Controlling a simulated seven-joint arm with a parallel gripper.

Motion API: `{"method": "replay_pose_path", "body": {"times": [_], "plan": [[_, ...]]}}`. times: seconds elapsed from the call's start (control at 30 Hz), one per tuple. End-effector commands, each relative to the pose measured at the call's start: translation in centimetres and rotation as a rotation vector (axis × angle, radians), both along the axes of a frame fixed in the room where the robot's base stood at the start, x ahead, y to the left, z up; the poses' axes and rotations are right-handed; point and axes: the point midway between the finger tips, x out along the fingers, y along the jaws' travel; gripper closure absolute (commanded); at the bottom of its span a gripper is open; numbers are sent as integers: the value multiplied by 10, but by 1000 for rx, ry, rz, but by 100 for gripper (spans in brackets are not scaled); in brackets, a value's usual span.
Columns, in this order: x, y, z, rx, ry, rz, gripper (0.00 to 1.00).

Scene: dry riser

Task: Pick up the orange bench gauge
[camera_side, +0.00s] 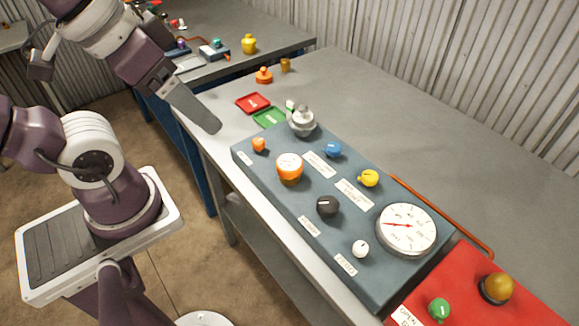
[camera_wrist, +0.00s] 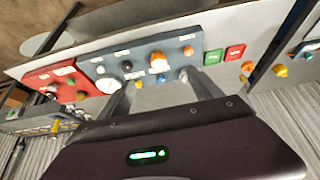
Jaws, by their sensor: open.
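The orange bench gauge (camera_side: 289,170) is a short orange cylinder with a white dial face. It stands on the blue-grey panel, left of its middle in the side view. In the wrist view the gauge (camera_wrist: 158,64) shows beyond the gap between my fingers. My gripper (camera_side: 214,128) is open and empty, above the bench's near edge, to the left of the gauge and apart from it. In the wrist view the two fingers of my gripper (camera_wrist: 157,80) are spread, with nothing between them.
The blue-grey panel (camera_side: 250,165) also carries an orange knob (camera_side: 259,145), a blue knob (camera_side: 333,149), a black knob (camera_side: 327,206), a silver fitting (camera_side: 302,121) and a large white dial (camera_side: 406,229).

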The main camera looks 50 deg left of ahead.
Motion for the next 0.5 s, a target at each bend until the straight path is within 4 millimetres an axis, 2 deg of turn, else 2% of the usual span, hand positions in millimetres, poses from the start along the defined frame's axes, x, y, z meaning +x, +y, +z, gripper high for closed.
{"method": "replay_pose_path", "body": {"times": [0.07,0.13,0.27,0.33,0.5], "plan": [[0,0,1,0,0,0,26],[1,0,10,0,-3,0,26],[2,0,55,0,-9,0,26],[5,6,44,134,122,-170,26],[27,24,35,476,385,-567,26]]}}
